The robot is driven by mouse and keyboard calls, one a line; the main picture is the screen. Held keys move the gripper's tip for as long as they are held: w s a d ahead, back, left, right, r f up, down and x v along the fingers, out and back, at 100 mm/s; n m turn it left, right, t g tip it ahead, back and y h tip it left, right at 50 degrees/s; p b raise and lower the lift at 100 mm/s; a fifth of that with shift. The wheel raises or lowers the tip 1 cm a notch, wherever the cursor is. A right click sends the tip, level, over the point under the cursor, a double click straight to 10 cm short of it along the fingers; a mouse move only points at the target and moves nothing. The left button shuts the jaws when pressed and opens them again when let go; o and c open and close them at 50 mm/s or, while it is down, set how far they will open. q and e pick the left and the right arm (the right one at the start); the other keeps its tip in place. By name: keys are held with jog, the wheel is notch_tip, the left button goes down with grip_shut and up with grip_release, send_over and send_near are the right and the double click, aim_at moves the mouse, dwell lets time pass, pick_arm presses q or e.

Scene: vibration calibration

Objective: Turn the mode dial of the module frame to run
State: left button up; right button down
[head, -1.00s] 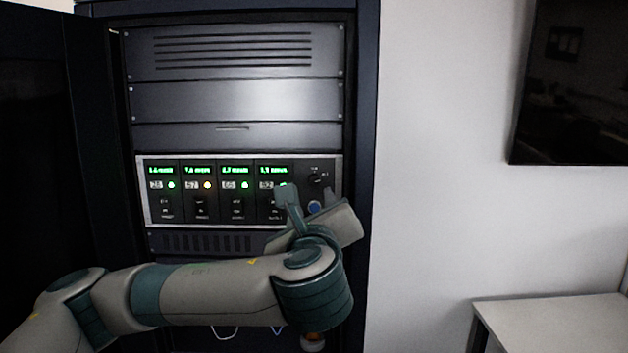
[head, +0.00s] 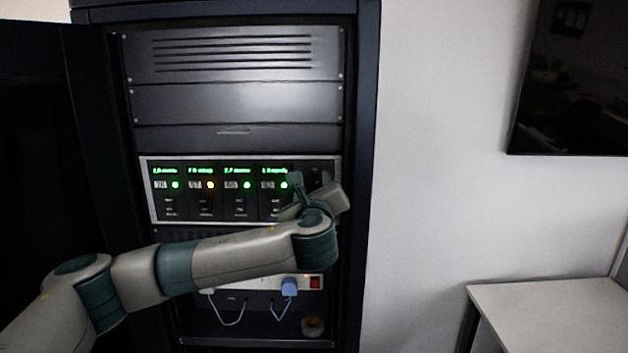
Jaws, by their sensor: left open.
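The module frame (head: 147,191) is a silver-edged panel in the dark rack, with several modules showing green displays. Most module lamps are green; the second from the left is yellow-orange. My left gripper (head: 312,183) is open and empty in front of the frame's right end. Its fingers are around or just before the area of the mode dial (head: 317,175), which shows only as a dark patch. The dial's setting cannot be read, and the gripper hides the lower right part of the panel. My right gripper is not in view.
Below, a power strip carries a red switch (head: 315,282) and a blue plug (head: 289,287) with hanging cables. A small roll (head: 312,325) lies on the rack shelf. The open rack door (head: 40,140) stands left; a white table (head: 550,305) is at right.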

pick_arm(q)
grip_shut()
jog(key=shift+f, duration=0.1)
